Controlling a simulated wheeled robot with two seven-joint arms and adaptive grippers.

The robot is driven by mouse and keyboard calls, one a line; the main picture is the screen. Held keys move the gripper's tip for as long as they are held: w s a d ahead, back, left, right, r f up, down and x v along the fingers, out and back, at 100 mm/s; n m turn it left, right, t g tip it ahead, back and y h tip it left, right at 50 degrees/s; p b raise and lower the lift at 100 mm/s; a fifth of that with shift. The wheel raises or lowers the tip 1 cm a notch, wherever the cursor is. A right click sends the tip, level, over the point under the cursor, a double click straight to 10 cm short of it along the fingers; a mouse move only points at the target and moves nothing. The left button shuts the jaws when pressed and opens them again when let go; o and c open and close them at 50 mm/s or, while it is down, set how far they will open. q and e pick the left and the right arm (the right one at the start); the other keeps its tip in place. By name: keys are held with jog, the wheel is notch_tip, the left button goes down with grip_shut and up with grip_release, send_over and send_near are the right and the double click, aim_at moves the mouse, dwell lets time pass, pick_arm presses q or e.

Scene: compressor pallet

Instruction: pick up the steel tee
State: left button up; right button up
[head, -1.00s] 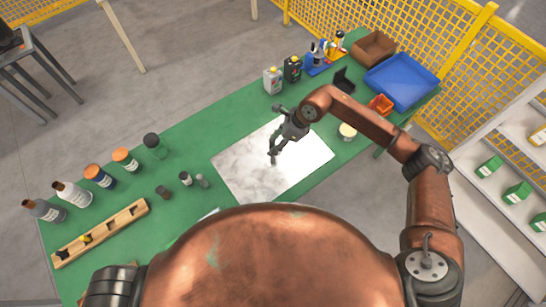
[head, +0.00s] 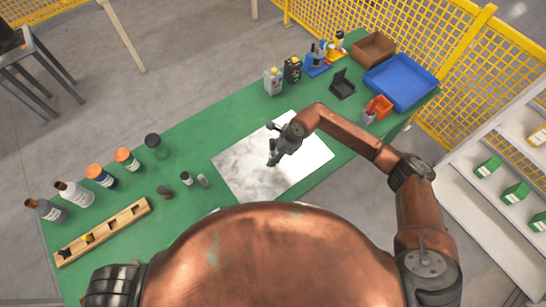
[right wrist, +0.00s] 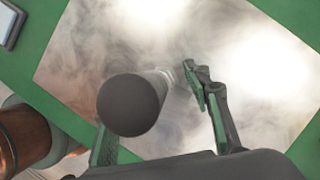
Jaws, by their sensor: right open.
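My right gripper (head: 271,158) is over the shiny metal plate (head: 232,176) on the green bench, with its fingers pointing down. In the right wrist view the right gripper (right wrist: 152,110) is open, with green pads on its fingers. A dark grey cylinder (right wrist: 132,105) with a round end and a lighter, thinner far part shows between the fingers. It looks tilted toward the camera, and I see no clear grip on it. I cannot tell for certain whether it is the steel tee. In the head view the hand hides that spot. My left gripper is out of view.
Several bottles (head: 72,193) and a wooden rack (head: 103,232) stand at the left. Small cylinders (head: 186,178) stand left of the plate. A yellow fence (head: 455,60) stands behind.

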grip_shut()
dwell(0.3)
jog(key=shift+r, duration=0.15)
